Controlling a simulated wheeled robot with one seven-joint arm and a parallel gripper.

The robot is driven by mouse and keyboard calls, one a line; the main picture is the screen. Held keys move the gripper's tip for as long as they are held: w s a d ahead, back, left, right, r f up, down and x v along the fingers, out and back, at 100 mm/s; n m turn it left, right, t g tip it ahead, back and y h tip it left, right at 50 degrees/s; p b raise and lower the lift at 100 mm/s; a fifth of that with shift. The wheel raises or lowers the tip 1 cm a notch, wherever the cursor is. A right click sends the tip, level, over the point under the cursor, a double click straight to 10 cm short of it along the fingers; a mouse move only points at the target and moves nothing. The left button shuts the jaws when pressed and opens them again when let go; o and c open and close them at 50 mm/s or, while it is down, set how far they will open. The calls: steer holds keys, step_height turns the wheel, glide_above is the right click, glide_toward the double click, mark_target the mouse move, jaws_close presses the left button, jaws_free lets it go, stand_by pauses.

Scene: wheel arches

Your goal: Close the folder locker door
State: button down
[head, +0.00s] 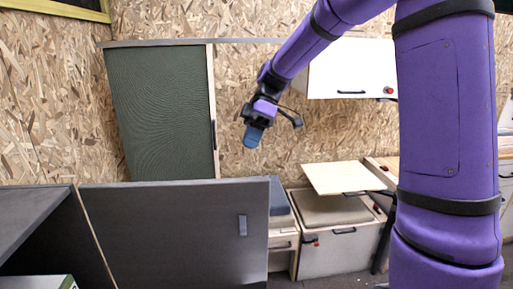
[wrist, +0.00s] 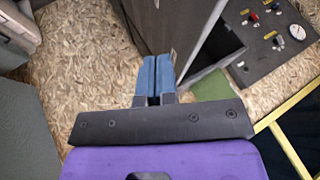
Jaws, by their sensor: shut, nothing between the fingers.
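A dark grey door panel (head: 175,235), which looks like the folder locker door, stands swung out at the lower left. A small grey handle (head: 242,225) is near its right edge. It adjoins the dark grey locker (head: 30,212) at the far left, so it appears open. My gripper (head: 252,137) is above and behind the panel's top edge in the head view, apart from it. In the wrist view the blue fingers (wrist: 153,76) are together and empty. A dark panel (wrist: 165,22) lies just beyond them there; contact cannot be told.
A dark green panel (head: 160,115) with an edge handle is behind, left of my gripper. A white wall cabinet (head: 350,68) is at the upper right. Low cabinets (head: 335,250) and a raised wooden flap (head: 345,178) stand at right. A control panel (wrist: 270,40) shows in the wrist view.

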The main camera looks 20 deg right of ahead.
mark_target(240, 179)
steer(key=shift+s+a+f, duration=1.45)
steer(key=shift+s+f, duration=0.15)
steer(key=shift+f, duration=0.05)
steer(key=shift+s+a+f, duration=1.4)
steer(key=shift+s+f, duration=0.2)
steer(key=shift+f, duration=0.05)
